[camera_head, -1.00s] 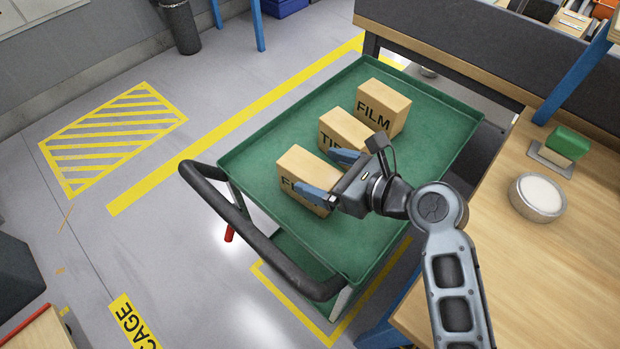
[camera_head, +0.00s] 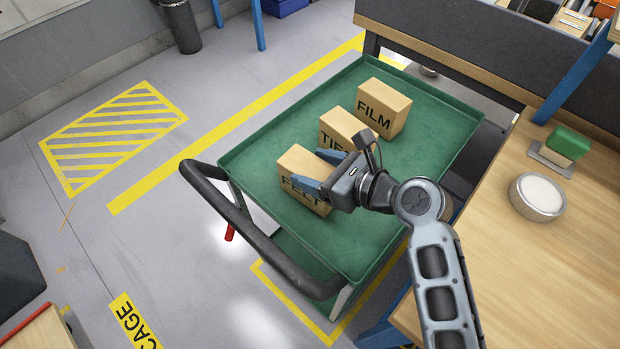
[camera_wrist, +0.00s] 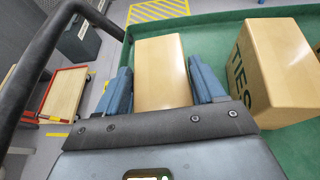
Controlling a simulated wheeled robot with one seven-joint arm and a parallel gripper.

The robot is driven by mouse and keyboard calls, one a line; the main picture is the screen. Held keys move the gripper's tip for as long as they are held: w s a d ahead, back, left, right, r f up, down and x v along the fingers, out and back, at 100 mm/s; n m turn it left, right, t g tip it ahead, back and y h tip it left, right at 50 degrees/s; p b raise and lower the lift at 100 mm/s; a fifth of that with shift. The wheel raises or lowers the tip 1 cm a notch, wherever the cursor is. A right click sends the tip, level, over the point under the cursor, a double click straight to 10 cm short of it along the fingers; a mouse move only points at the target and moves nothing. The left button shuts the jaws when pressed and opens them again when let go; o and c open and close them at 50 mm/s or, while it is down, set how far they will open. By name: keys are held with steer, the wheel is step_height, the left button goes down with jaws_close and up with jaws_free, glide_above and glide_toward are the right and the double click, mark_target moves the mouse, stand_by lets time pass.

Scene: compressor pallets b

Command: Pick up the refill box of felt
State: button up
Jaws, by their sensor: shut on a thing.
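The felt box (camera_head: 300,172) is a tan carton with dark lettering, upright on the green cart tray (camera_head: 268,148) near its handle end. My gripper (camera_head: 322,172) is shut on the felt box, with one blue finger on each side. The finger nearer the front covers part of the lettering. In the wrist view the felt box (camera_wrist: 161,75) sits between the two fingers (camera_wrist: 162,88). Its base is partly hidden, and I cannot tell whether it is off the tray.
The TIES box (camera_head: 340,126) stands close beside the felt box, and the FILM box (camera_head: 383,107) is further back. The cart's black handle (camera_head: 250,235) is at the near left. A wooden bench (camera_head: 500,255) with a round white-filled dish (camera_head: 538,196) is on the right.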

steer(key=c, duration=0.7)
jaws_close()
steer(key=shift+r, duration=0.1)
